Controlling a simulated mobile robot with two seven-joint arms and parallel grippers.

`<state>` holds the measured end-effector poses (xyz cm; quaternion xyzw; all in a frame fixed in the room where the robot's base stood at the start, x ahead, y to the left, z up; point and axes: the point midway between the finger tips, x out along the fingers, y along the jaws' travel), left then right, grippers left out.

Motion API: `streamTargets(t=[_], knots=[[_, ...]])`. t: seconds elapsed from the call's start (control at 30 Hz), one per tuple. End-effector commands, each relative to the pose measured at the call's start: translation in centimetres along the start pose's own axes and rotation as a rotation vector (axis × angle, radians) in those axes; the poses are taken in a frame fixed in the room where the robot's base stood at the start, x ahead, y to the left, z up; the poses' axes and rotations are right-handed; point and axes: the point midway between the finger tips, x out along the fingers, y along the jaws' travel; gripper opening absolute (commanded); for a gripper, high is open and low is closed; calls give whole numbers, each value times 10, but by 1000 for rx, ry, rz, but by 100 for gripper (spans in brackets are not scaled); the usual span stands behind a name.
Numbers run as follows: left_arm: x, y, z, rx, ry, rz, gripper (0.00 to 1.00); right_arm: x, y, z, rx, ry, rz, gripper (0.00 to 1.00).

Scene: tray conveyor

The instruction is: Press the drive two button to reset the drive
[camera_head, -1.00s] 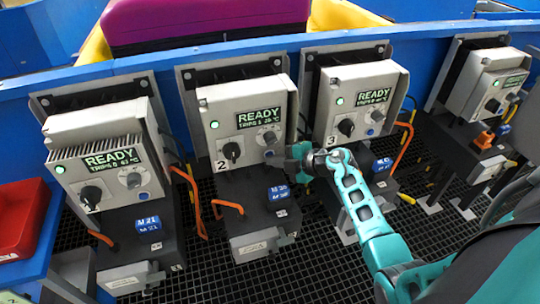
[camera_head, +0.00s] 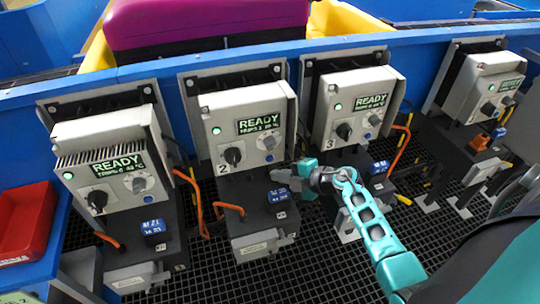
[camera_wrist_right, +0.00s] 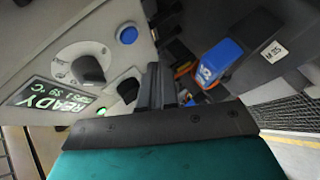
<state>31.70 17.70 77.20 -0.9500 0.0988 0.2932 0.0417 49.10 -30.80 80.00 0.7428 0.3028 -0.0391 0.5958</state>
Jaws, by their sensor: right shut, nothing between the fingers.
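Drive two (camera_head: 215,113) is a light grey box marked 2, with a lit green lamp and a READY display (camera_head: 258,123). It has a black knob (camera_head: 233,156) and a grey dial (camera_head: 270,141), with a small blue button (camera_head: 269,158) below the dial. My right gripper (camera_head: 284,175) is shut and empty, just below and right of the button, apart from the box face. In the right wrist view, the shut fingers (camera_wrist_right: 165,88) are beside a panel with a blue button (camera_wrist_right: 128,35) and READY display (camera_wrist_right: 48,97). My left gripper is not in view.
Drive one (camera_head: 75,175) is at left, drive three (camera_head: 335,105) at right, and another drive (camera_head: 470,85) at far right; all show READY. A blue connector (camera_head: 278,196) sits below my gripper. Orange cables (camera_head: 196,190) run between units. A red bin (camera_head: 27,222) is at left.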

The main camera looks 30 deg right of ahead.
Motion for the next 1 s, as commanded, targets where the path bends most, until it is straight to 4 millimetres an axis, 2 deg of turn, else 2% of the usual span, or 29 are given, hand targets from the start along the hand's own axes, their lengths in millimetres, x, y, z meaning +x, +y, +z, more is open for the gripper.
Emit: streamTargets(t=[0.27,1.0], knots=[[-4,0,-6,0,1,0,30,-15,-11,-11,2,0,0,0],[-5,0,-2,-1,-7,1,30,-15,-12,-11,0,0,0,0]])
